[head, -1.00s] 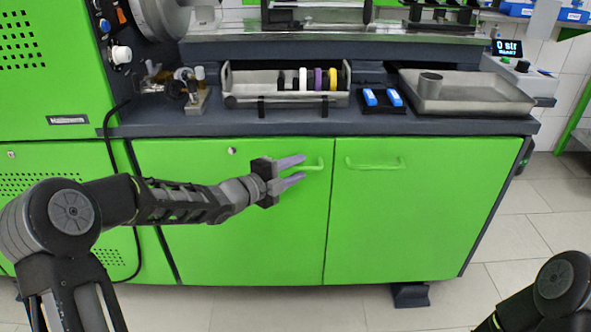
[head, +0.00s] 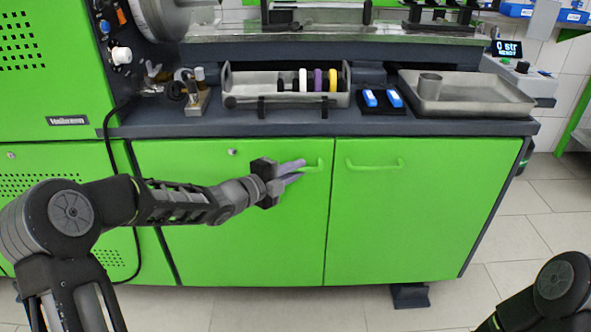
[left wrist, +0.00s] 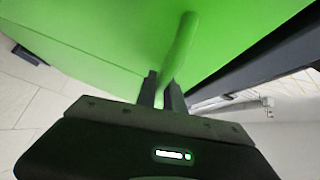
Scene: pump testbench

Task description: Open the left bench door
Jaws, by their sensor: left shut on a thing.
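The left bench door (head: 240,225) is a flat green panel under the counter, and it looks closed. Its green handle (head: 318,164) is a bar near the door's upper right corner. My left gripper (head: 300,168) reaches in from the left at that handle. In the left wrist view the handle (left wrist: 180,45) runs down between the two dark fingers of my left gripper (left wrist: 161,92), which are shut on it. The right gripper is out of view; only part of my right arm shows at the lower right.
The right bench door (head: 420,215) with its own handle (head: 375,164) adjoins on the right. On the dark counter (head: 430,128) above stand a rack (head: 285,98) with coloured rings, blue blocks (head: 382,98) and a metal tray (head: 470,100). The tiled floor (head: 510,270) at right is clear.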

